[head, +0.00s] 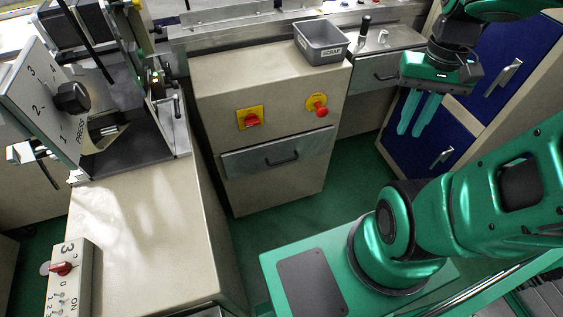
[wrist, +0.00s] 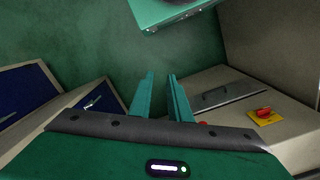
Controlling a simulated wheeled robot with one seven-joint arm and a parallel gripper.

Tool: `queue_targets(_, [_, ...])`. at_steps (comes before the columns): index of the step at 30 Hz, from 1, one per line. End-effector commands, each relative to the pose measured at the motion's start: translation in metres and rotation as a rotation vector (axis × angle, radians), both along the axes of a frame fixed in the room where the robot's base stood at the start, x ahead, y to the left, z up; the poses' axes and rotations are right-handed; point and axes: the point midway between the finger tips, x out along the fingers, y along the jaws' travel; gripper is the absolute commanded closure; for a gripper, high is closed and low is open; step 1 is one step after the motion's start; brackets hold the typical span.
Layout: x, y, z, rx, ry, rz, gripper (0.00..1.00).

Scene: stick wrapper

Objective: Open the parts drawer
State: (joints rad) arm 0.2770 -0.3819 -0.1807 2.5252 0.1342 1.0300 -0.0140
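A grey drawer front (head: 245,163) with a dark bar handle (head: 283,160) is in the beige cabinet at the middle of the head view. It looks closed. It also shows at the right of the wrist view (wrist: 240,97). A second grey drawer front (head: 366,79), also with a handle, is farther right under a worktop and looks closed. No label tells which is the parts drawer. My gripper (head: 411,133) points down in front of the blue doors, right of the cabinet. Its fingers are apart with nothing between them, as the wrist view also shows (wrist: 159,76).
The cabinet carries a red knob (head: 252,119) and a red button (head: 320,107) above its drawer. A grey scrap bin (head: 322,50) stands on top. Blue doors (head: 490,75) are at the right. A beige machine bench (head: 150,235) is at the left. Green floor (head: 268,228) lies before the cabinet.

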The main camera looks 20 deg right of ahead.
Motion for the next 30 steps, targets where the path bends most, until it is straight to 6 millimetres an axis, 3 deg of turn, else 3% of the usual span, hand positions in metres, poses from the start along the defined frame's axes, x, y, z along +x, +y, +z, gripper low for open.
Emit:
queue_targets(8, [0.056, -0.014, -0.042, 0.067, 0.095, 0.026, 0.83])
queue_targets(14, [0.092, -0.02, -0.086, 0.154, 0.141, 0.046, 0.83])
queue_targets(23, [0.135, -0.017, -0.167, 0.337, 0.172, 0.057, 0.83])
queue_targets(30, [0.16, -0.004, -0.235, 0.522, 0.16, 0.038, 0.83])
